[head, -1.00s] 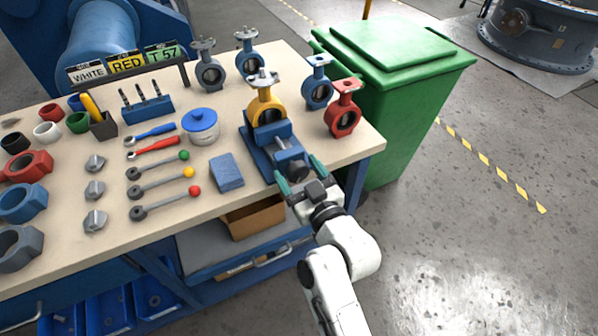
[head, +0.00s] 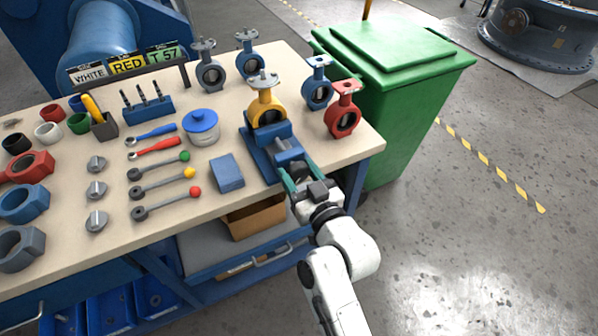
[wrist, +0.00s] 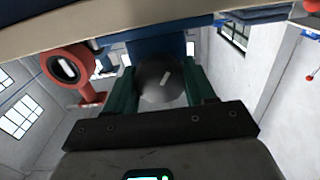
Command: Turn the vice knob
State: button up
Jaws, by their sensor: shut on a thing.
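The blue vice (head: 262,158) stands at the front right of the workbench with a yellow butterfly valve (head: 266,108) in its jaws. The round dark grey vice knob (wrist: 160,82) is at the vice's near end, facing my arm. My gripper (head: 298,171) has its two green fingers on either side of the knob and is shut on it. In the wrist view the knob sits between the fingers; the vice body (wrist: 158,47) is behind it. In the head view the fingers partly hide the knob.
A red valve (head: 343,112) and a blue valve (head: 318,84) stand right of the vice. A blue block (head: 227,172) lies to its left. A green bin (head: 400,80) stands beyond the bench's right edge. The floor right of my arm is clear.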

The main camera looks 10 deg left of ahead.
jog(key=o, duration=1)
jog(key=shift+o, duration=0.2)
jog(key=shift+s+d, duration=0.1)
jog(key=v, duration=1)
jog(key=shift+s+d, duration=0.2)
jog(key=shift+s, duration=0.05)
